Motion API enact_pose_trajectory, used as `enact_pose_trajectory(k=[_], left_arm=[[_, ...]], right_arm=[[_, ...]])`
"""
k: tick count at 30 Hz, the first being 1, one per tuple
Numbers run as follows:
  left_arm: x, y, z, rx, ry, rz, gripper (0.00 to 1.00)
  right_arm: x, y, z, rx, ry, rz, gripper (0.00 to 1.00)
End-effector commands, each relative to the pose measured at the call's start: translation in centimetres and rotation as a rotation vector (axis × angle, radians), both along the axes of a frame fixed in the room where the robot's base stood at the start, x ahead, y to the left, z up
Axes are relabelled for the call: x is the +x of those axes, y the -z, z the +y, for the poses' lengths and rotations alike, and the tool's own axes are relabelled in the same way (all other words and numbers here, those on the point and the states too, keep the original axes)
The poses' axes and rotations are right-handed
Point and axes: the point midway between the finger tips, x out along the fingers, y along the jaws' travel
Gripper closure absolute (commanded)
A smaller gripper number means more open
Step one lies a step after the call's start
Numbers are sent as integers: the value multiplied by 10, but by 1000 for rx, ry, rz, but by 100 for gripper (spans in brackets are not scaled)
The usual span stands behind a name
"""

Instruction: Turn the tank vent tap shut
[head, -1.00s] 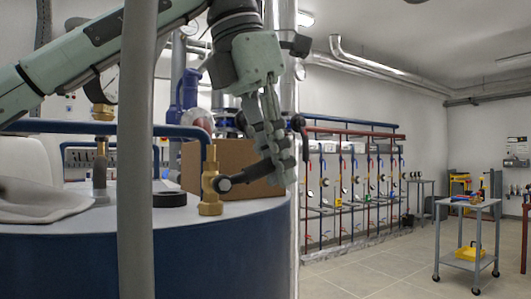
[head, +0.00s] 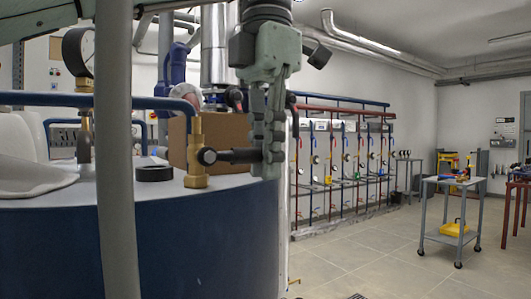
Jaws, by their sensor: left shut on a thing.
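The vent tap has a brass body (head: 197,150) standing upright on the tank top (head: 115,200), joined to a blue pipe (head: 130,101). Its black lever (head: 238,156) points out to the right, roughly level. My left gripper (head: 269,155) hangs down from above with its fingers shut on the outer end of the lever, at the tank's right edge. The fingers hide the lever's tip. My right gripper is not in view.
A cardboard box (head: 228,138) stands behind the tap, and a black ring (head: 154,173) lies left of it. A pressure gauge (head: 78,52) rises at the left. A grey post (head: 117,180) crosses the front. A trolley (head: 447,185) stands at right; open floor lies between.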

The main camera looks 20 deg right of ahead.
Motion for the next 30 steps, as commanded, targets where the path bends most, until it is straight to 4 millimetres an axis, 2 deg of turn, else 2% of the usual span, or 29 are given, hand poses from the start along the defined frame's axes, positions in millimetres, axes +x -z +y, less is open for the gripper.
enact_pose_trajectory(k=[5, 6, 11, 20, 30], left_arm=[[-1, 2, 0, 5, 3, 4, 100], [-1, 2, 0, 5, 3, 4, 86], [-1, 2, 0, 4, 2, 3, 67], [0, 0, 0, 2, 0, 1, 66], [0, 0, 0, -3, 2, 1, 66]], right_arm=[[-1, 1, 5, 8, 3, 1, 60], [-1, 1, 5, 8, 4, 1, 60], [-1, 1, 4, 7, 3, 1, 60], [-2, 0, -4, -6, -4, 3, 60], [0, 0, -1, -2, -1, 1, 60]])
